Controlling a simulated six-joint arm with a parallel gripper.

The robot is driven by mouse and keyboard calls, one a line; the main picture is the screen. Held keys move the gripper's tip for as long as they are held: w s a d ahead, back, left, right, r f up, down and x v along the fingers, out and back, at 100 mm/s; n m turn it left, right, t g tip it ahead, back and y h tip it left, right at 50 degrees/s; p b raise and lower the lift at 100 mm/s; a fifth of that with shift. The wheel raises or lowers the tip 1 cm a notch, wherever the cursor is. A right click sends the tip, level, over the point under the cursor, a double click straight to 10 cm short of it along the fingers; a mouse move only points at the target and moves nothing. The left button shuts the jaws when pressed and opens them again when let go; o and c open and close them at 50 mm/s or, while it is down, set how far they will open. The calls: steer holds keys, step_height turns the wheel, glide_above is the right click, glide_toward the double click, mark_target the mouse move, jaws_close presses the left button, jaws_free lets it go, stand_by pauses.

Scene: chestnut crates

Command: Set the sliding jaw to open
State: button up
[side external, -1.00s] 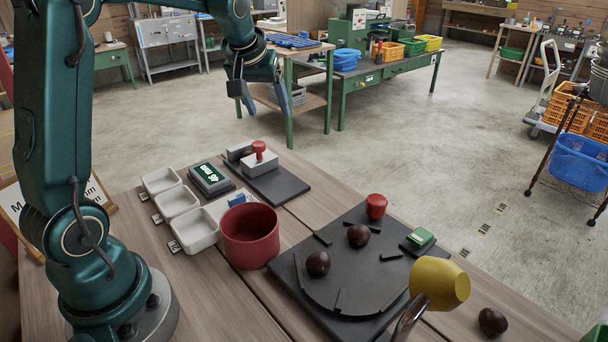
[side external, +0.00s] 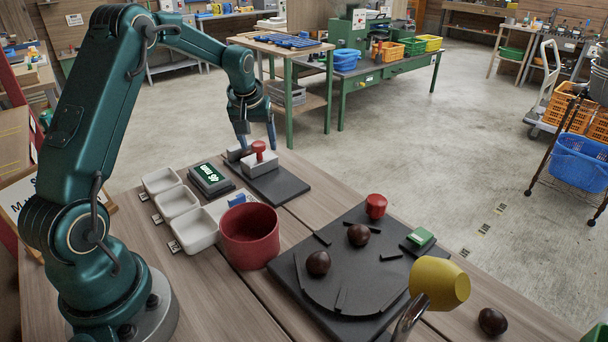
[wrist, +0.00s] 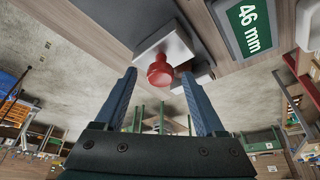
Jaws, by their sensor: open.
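The sliding jaw is a pale grey block with a red knob (side external: 258,148) on top, on a dark base plate (side external: 282,186) at the back of the table. A second grey block (side external: 238,152) stands just behind it; my gripper partly hides it. In the wrist view the red knob (wrist: 160,72) and its white block (wrist: 172,40) show ahead, between the fingers in the picture. My gripper (side external: 256,143) is open and empty, pointing down close above and behind the knob. I cannot tell if a finger touches it. A display (wrist: 249,25) reads 46 mm.
Three white trays (side external: 178,202) and a red pot (side external: 250,236) stand nearer on the table. The table's back edge is close to the jaw plate.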

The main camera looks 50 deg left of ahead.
jaws_close()
steer(key=shift+d, duration=0.1)
stand_by(1.2)
